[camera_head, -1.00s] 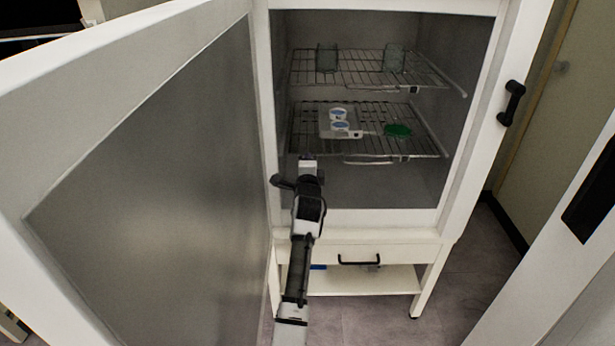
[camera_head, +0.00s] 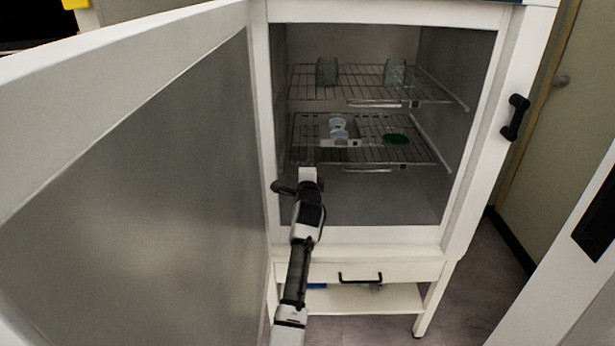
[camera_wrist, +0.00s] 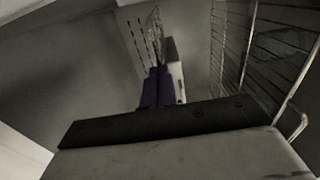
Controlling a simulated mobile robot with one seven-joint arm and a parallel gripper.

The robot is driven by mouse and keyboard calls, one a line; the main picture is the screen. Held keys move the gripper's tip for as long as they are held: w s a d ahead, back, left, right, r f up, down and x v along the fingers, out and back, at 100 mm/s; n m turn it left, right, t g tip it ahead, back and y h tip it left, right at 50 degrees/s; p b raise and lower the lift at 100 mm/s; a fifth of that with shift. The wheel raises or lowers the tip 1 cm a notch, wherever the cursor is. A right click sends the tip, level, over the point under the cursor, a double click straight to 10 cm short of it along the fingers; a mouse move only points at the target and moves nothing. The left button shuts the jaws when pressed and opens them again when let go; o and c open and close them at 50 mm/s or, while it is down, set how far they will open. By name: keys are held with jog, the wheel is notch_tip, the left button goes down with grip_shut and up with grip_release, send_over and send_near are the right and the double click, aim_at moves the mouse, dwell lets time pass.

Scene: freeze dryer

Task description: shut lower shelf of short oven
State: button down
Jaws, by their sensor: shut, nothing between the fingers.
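The short oven (camera_head: 345,235) stands with its door (camera_head: 140,200) swung open to the left.
The upper shelf (camera_head: 380,82) holds two glass vessels (camera_head: 327,71). A black handle (camera_head: 515,117) is on the right frame. A white panel (camera_head: 560,270) stands at the lower right.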

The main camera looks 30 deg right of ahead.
jog(key=b+v, duration=0.2)
jog(key=v, duration=1.1)
jog(key=shift+s, duration=0.4)
jog(key=shift+a, duration=0.2)
